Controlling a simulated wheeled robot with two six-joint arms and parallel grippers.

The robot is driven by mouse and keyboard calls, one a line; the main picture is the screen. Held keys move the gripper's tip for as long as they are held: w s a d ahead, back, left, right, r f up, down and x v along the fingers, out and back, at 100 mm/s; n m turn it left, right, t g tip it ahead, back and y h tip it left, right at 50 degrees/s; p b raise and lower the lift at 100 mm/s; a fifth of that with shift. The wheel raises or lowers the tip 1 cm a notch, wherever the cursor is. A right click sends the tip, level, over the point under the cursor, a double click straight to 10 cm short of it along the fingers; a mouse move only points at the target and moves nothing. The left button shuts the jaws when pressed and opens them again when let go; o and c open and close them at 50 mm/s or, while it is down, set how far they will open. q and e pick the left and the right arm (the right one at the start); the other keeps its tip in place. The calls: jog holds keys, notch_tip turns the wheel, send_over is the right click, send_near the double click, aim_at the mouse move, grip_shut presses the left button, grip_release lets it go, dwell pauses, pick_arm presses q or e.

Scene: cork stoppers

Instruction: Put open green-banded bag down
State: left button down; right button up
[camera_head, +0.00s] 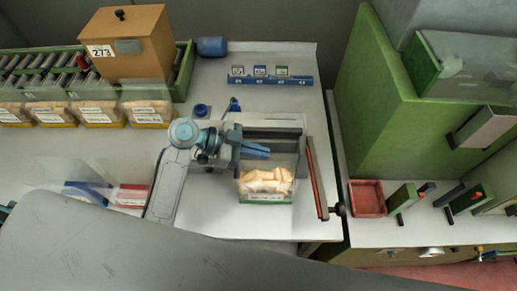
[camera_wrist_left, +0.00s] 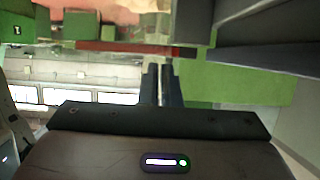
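The green-banded bag (camera_head: 264,198) is clear, holds several pale cork stoppers and has a green strip along its bottom. It stands upright at the front of a flat grey plate on the white worktop in the head view. My left gripper (camera_head: 262,152) reaches in from the left with its blue fingers close together at the bag's upper back edge. The left wrist view shows the fingers (camera_wrist_left: 160,85) nearly together, with only a thin gap. They appear shut on the clear film, which is hard to make out. My right gripper is not in view.
A red bar (camera_head: 316,180) lies right of the bag. A blue rack (camera_head: 270,81) with small cards is behind. Yellow-banded bags (camera_head: 98,116) line the left, below a brown box (camera_head: 130,50). A red tray (camera_head: 367,198) is at right. Worktop before the bag is clear.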

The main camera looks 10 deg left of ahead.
pick_arm(q)
jog(key=c, duration=2)
grip_release()
jog(key=shift+f, duration=0.1)
jog(key=o, duration=0.4)
jog(key=shift+c, duration=0.2)
jog(key=shift+a, duration=0.25)
jog(key=b+v, duration=0.4)
jog(key=v, duration=0.7)
jog(key=shift+a+r, duration=0.2)
jog(key=shift+r, duration=0.15)
jog(key=shift+s, duration=0.1)
